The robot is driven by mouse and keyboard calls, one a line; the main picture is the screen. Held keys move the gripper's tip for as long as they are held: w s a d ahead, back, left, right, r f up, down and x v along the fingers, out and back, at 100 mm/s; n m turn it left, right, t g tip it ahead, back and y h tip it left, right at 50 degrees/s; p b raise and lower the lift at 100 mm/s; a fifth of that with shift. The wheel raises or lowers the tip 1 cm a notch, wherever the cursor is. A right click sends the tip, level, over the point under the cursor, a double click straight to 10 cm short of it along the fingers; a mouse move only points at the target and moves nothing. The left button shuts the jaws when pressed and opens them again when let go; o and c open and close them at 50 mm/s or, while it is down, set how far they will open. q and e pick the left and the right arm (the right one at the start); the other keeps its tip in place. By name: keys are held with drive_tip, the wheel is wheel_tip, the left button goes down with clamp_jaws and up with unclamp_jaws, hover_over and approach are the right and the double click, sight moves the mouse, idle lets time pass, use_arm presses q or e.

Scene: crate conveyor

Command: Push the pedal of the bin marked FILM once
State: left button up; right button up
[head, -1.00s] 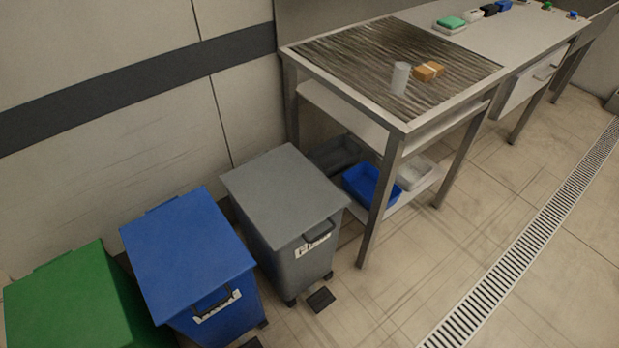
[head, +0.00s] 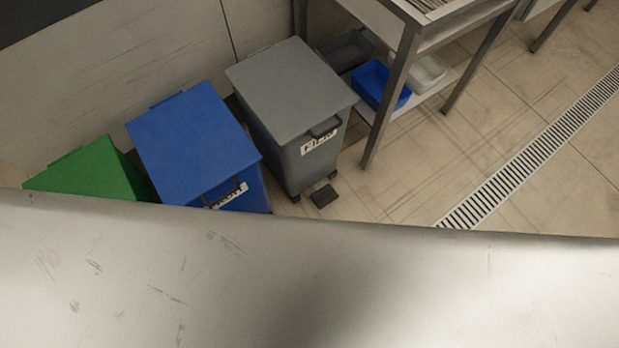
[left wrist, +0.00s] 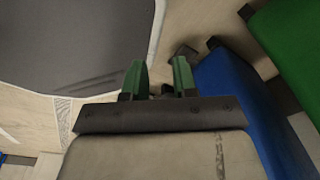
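The grey bin marked FILM (head: 292,95) stands at the middle top of the head view, its lid down and its label (head: 319,143) on the front. Its dark pedal (head: 324,195) lies low in front of it, with nothing on it. My left gripper (left wrist: 159,78) shows in the left wrist view with its two green fingers apart and nothing between them. It is above the floor near the blue bin (left wrist: 235,95). The FILM bin is not clearly visible there. Neither gripper shows in the head view.
The blue bin (head: 195,140) stands left of the FILM bin, with the green bin (head: 90,172) further left. A metal table (head: 392,95) stands close on the right. A pale scratched surface, apparently my arm, covers the bottom. Floor is clear toward the drain grate (head: 530,155).

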use_arm(q)
clamp_jaws()
idle(1.4)
